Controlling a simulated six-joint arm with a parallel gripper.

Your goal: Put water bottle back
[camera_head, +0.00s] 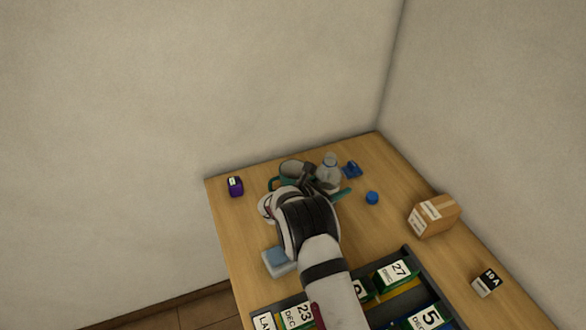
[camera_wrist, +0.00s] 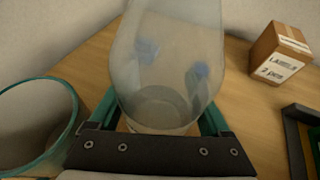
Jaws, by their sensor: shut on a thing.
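The clear water bottle (camera_head: 329,168) stands near the back of the wooden table in the head view and looks upright. My gripper (camera_head: 322,190) is shut on it, with a green finger on each side. In the wrist view the see-through bottle (camera_wrist: 172,60) fills the middle between the green fingers of my gripper (camera_wrist: 160,115). I cannot tell whether its base touches the table. My arm and wrist hide part of the bottle's lower area in the head view.
A teal-rimmed container (camera_wrist: 38,125) stands close on the bottle's left. Blue items (camera_head: 351,169) and (camera_head: 372,198) lie to the right. A cardboard box (camera_head: 434,215) is farther right. A purple item (camera_head: 235,186) sits left, a blue block (camera_head: 279,262) nearer.

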